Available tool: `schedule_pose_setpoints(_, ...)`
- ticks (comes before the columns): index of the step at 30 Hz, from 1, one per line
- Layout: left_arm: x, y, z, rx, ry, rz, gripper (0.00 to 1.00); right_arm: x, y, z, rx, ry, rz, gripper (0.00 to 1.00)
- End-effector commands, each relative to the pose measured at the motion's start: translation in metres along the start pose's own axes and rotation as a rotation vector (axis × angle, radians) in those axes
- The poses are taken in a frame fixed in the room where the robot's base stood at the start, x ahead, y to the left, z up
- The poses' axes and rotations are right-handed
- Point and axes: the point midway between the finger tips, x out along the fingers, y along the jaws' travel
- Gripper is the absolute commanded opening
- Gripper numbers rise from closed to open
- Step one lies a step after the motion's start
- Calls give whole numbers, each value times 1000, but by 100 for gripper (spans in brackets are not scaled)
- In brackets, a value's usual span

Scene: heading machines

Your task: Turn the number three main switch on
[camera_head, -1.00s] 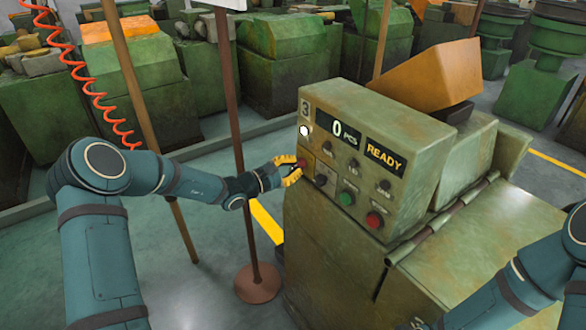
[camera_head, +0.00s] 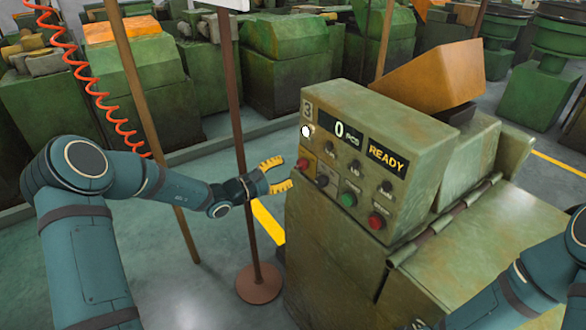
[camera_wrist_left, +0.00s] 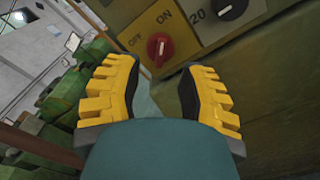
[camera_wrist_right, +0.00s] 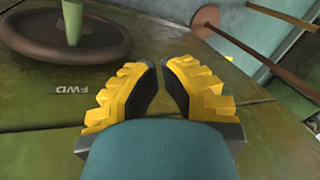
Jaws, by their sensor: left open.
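The number three machine's control panel (camera_head: 345,180) has a red main switch (camera_head: 303,163) on a yellow plate at its left edge. In the left wrist view the red knob (camera_wrist_left: 160,47) sits between OFF on its left and ON above it; its ridge looks roughly upright, toward ON. The panel display shows 0 PCS and READY. My left gripper (camera_head: 279,174) is open and empty, just left of the switch and apart from it. In the right wrist view my right gripper (camera_wrist_right: 160,72) is empty, its fingertips a small gap apart.
A black selector (camera_head: 322,181), a green button (camera_head: 348,199) and a red button (camera_head: 376,220) sit close to the switch. A brown post (camera_head: 240,150) stands just behind my left wrist. A handwheel (camera_wrist_right: 70,35) is near my right gripper.

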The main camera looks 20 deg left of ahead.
Motion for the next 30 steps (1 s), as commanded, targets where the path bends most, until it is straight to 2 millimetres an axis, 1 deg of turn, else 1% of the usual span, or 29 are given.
schedule_pose_setpoints(1,-13,0,-1,1,4,0,39,0,0,0,0,0,0,0)
schedule_pose_setpoints(6,-45,0,0,1,3,-1,39,0,0,0,0,0,0,0)
schedule_pose_setpoints(9,-59,0,0,2,2,0,39,0,0,0,0,0,0,0)
schedule_pose_setpoints(12,-68,0,0,1,1,0,39,0,0,0,0,0,0,0)
schedule_pose_setpoints(17,-74,0,1,0,-1,0,39,0,0,0,0,0,0,0)
schedule_pose_setpoints(30,-74,0,0,0,-1,-1,39,0,0,0,0,0,0,0)
